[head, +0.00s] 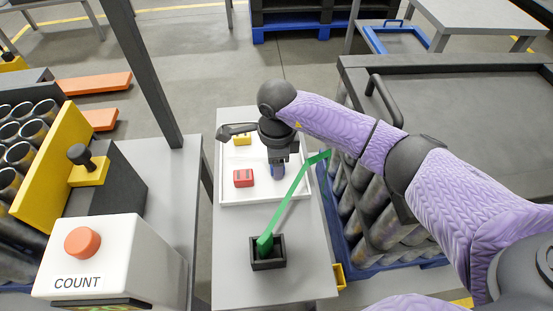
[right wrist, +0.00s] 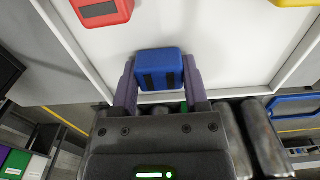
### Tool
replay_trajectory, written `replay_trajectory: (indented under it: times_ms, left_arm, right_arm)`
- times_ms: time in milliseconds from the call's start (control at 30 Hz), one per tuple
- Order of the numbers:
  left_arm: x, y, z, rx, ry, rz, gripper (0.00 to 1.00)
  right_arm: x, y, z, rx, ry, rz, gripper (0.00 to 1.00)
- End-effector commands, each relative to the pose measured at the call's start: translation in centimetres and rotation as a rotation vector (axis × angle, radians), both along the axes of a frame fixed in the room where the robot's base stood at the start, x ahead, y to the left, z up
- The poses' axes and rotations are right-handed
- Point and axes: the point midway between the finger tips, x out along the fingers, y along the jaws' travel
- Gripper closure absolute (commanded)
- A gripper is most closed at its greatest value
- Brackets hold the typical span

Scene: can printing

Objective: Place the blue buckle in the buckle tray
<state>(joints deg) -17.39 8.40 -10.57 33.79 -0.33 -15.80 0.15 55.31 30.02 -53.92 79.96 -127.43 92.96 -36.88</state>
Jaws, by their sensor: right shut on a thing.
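The blue buckle (right wrist: 159,68) is between the two fingers of my right gripper (right wrist: 159,78), which is shut on it. In the head view the right gripper (head: 279,166) points down over the right part of the white buckle tray (head: 232,199), with a bit of the blue buckle (head: 278,171) showing below it. I cannot tell whether the buckle touches the tray floor. A red buckle (head: 244,178) and a yellow buckle (head: 242,139) lie in the tray to the left. My left gripper is not in view.
A green strap (head: 290,200) rises from a small black holder (head: 268,262) in front of the tray and leans past its right edge. A blue crate of dark cylinders (head: 375,215) stands to the right. The white COUNT box (head: 110,255) stands at the left.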

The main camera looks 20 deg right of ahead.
Motion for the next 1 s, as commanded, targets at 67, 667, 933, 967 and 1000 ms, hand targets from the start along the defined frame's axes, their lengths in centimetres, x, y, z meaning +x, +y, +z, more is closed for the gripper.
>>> replay_trajectory:
  times_ms: [67,667,933,967,1000]
  left_arm:
    - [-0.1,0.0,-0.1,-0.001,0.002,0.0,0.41]
    - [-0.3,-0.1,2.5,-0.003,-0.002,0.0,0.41]
    - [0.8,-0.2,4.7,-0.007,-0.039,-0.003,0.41]
    - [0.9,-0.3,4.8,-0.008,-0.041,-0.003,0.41]
    - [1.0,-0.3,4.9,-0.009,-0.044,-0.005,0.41]
  right_arm:
    - [0.0,0.0,-0.1,0.0,0.0,0.0,0.32]
    - [0.1,0.0,4.9,0.0,-0.008,0.0,0.07]
    - [0.1,0.0,11.3,0.0,-0.004,0.001,0.07]
    - [0.1,0.0,11.7,0.0,-0.005,0.001,0.07]
    - [0.1,0.0,12.0,0.0,-0.004,0.0,0.07]
